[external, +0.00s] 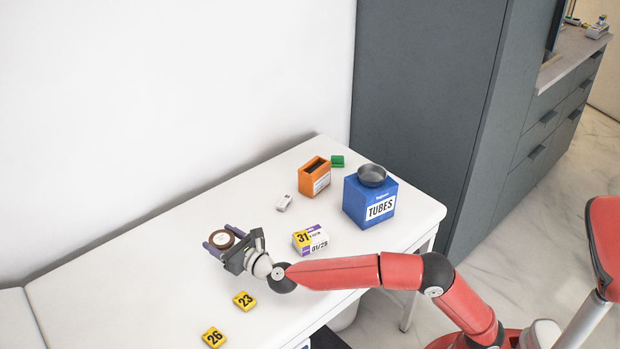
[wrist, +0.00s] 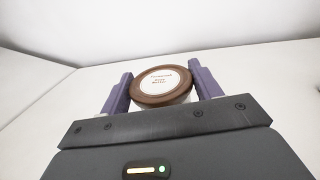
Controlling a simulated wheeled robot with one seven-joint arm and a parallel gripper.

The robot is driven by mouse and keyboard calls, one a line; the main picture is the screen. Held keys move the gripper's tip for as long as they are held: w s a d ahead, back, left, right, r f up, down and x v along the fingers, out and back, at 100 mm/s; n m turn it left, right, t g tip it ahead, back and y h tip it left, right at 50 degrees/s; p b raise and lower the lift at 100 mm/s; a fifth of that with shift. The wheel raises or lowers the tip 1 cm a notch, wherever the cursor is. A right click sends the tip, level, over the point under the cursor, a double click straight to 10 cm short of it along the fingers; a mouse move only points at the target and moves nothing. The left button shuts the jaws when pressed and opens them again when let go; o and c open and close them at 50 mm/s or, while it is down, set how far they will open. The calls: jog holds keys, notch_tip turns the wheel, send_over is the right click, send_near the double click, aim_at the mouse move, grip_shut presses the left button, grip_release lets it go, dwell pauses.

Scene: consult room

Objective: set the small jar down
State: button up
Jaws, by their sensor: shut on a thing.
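The small jar (external: 221,239) has a brown rim and a white label on its lid. My gripper (external: 222,241) is shut on it, one purple finger on each side, over the left part of the white table (external: 120,270). In the wrist view the jar (wrist: 162,82) sits between the fingertips of my gripper (wrist: 160,92), its lid facing up toward the camera and its printed label too small to read surely. Whether the jar's bottom touches the table cannot be told.
Yellow markers 23 (external: 244,300) and 26 (external: 214,338) lie nearer the front. A yellow-and-white box (external: 310,240), a small white item (external: 284,202), an orange box (external: 314,177), a green block (external: 337,161) and a blue TUBES box (external: 357,205) bearing a grey bowl (external: 372,176) stand rightward. Bare table lies left.

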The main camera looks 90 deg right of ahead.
aim_at(225, 251)
jog(key=shift+f+b, duration=0.5)
jog(key=shift+f, duration=1.7)
jog(key=shift+f, duration=0.15)
jog(key=o, duration=1.2)
jog(key=shift+c, duration=0.2)
jog(key=shift+r, duration=0.2)
jog(key=shift+s+a+f, duration=0.15)
jog(key=shift+s+a, duration=0.1)
jog(key=b+v, duration=0.2)
jog(key=v, duration=0.9)
jog(key=shift+s, duration=0.15)
